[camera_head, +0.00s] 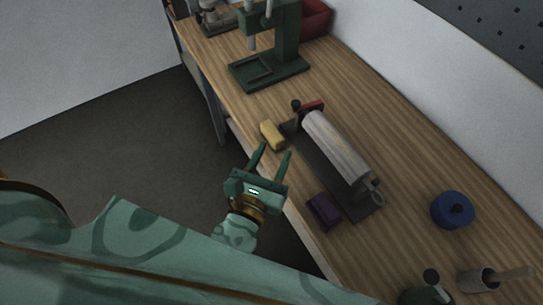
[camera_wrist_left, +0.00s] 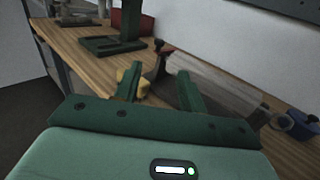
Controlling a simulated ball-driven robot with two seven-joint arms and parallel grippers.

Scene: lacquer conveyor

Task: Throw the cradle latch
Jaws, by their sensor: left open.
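The cradle (camera_head: 340,190) is a dark base on the bench that bears a grey cylinder (camera_head: 335,145), also seen in the left wrist view (camera_wrist_left: 215,87). At the cradle's far end is a red part with a dark round knob (camera_head: 296,105), which may be the latch; the knob also shows in the left wrist view (camera_wrist_left: 158,44). A metal ring (camera_head: 376,190) is at the near end. My left gripper (camera_head: 274,148) is open and empty at the bench's front edge, short of the cradle. Its fingers point toward the yellow block and cradle. My right gripper is not in view.
A yellow block (camera_head: 272,135) lies just beyond my left fingertips, and a purple block (camera_head: 324,211) lies beside the cradle. A green press (camera_head: 285,50) stands farther back. The bench behind the cradle is clear.

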